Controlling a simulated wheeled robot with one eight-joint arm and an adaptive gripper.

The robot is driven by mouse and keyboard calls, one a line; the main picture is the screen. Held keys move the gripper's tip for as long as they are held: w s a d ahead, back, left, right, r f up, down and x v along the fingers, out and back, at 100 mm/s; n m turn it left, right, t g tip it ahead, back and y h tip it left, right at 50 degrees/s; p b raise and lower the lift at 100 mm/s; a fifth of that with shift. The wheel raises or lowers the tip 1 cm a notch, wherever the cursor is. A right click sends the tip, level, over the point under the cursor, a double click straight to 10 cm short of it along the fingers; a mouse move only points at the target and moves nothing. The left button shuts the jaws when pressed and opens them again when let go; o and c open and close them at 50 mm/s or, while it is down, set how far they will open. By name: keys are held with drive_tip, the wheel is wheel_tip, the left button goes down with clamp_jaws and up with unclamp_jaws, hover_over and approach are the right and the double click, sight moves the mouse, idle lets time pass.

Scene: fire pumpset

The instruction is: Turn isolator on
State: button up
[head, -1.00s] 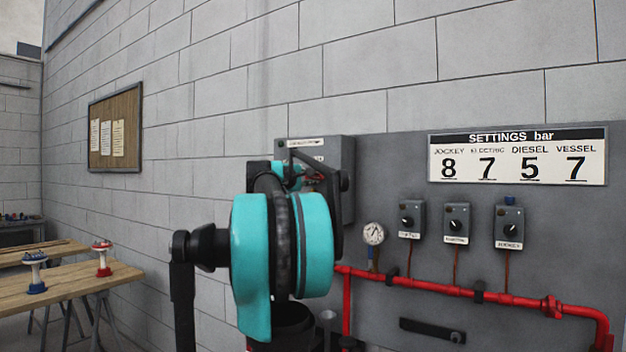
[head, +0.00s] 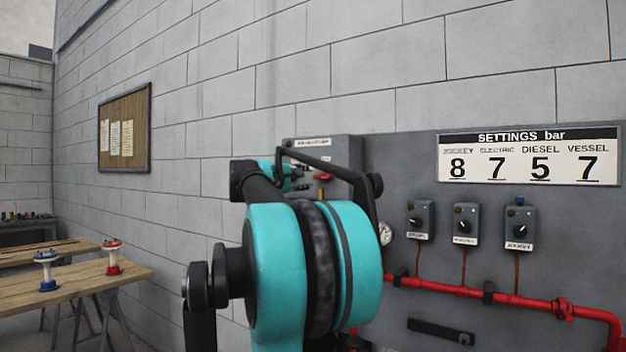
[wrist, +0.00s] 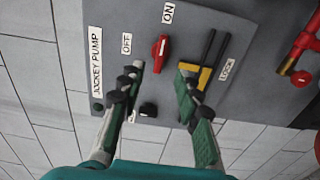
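The isolator's red handle (wrist: 159,52) sits on a grey box (wrist: 83,16) labelled JOCKEY PUMP. In the wrist view its long axis runs roughly toward the ON label (wrist: 168,13); the OFF label (wrist: 127,43) is to its left. My gripper (wrist: 160,69) is open, its two fingertips on either side of the handle's lower end, with gaps visible; I cannot tell the depth between tips and handle. In the head view the red handle (head: 322,177) shows small on the box (head: 345,150), beside my arm, which hides part of the box and most of the gripper.
A yellow-and-black lock piece (wrist: 207,66) is just right of the right finger. A black knob (wrist: 148,109) is below the handle. Red pipe (head: 500,297), a gauge (head: 385,233) and several small switch boxes (head: 465,222) lie to the right. A workbench (head: 75,285) stands at left.

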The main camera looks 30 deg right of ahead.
drive_tip(key=shift+v, duration=1.4)
drive_tip(key=shift+w+f, duration=0.1)
drive_tip(key=s+a+f+m+g+y, duration=0.1)
drive_tip(key=s+a+f+y, duration=0.2)
drive_tip(key=f, duration=0.9)
drive_tip(key=s+a+f+m+y, duration=0.15)
drive_tip(key=a+f, duration=0.35)
drive_tip(key=f, duration=0.7)
drive_tip(key=s+a+f+m+g+y, duration=0.1)
drive_tip(key=s+a+f+y, duration=0.15)
drive_tip(key=f, duration=0.95)
drive_tip(key=s+a+f+y, duration=0.4)
drive_tip(key=s+a+f, duration=0.4)
drive_tip(key=a+f, duration=0.2)
drive_tip(key=s+a+f+y, duration=0.5)
drive_tip(key=s+a+f, duration=0.3)
drive_tip(key=a+f, duration=0.3)
wheel_tip(320, 180, down, 4)
drive_tip(key=shift+m+g+y, duration=0.3)
drive_tip(key=shift+m+g, duration=0.1)
drive_tip(key=shift+m, duration=0.05)
drive_tip(key=shift+d, duration=0.1)
